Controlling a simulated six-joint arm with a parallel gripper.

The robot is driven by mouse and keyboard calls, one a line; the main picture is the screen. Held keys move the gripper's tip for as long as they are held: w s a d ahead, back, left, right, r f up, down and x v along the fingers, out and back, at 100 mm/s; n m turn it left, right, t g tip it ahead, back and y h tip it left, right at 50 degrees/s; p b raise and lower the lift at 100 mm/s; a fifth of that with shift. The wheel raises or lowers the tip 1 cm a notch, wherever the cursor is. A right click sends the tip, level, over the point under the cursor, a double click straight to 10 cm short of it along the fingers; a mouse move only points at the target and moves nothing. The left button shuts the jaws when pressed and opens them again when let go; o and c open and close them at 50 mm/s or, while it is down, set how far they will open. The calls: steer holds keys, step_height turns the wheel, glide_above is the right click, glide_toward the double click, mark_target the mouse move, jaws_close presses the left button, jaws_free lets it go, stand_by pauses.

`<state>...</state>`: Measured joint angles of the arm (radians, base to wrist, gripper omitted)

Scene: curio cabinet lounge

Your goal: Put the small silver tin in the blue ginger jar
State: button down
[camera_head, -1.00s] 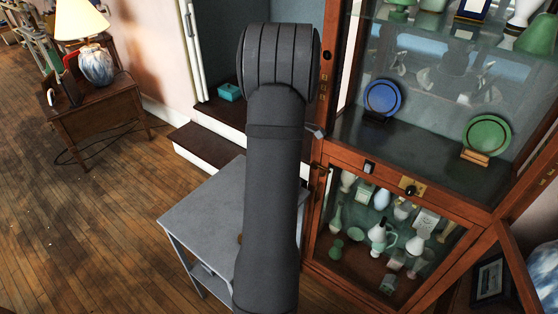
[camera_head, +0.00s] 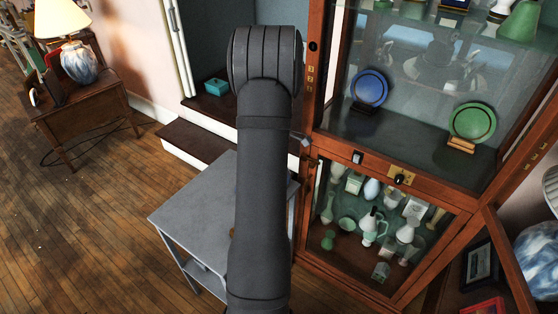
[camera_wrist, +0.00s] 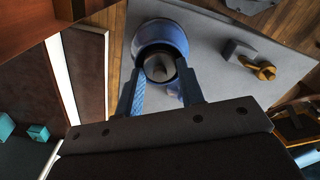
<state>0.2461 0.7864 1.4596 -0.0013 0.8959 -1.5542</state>
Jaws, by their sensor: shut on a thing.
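In the wrist view, my gripper (camera_wrist: 160,72) has its two blue fingers closed around a small round grey thing with a dark rim, which looks like the silver tin (camera_wrist: 160,70). The blue ginger jar (camera_wrist: 158,32) stands on the grey table just beyond the fingertips. The tin overlaps the jar's near side in this view, and I cannot tell whether it is above the jar's mouth or partly inside it.
The grey table (camera_head: 190,212) also holds a grey block (camera_wrist: 238,50) and a brass-coloured object (camera_wrist: 263,71), right of the jar in the wrist view. A glass curio cabinet (camera_head: 318,75) stands close on the right. A teal box (camera_head: 216,87) lies behind the table.

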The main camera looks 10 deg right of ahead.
steer(key=c, duration=0.9)
jaws_free()
steer(key=shift+o, duration=0.2)
steer(key=shift+r, duration=0.1)
step_height(320, 180, up, 17)
steer(key=shift+r, duration=0.15)
step_height(320, 180, down, 17)
steer(key=shift+f, duration=0.15)
steer(key=shift+r, duration=0.35)
steer(key=shift+f, duration=0.15)
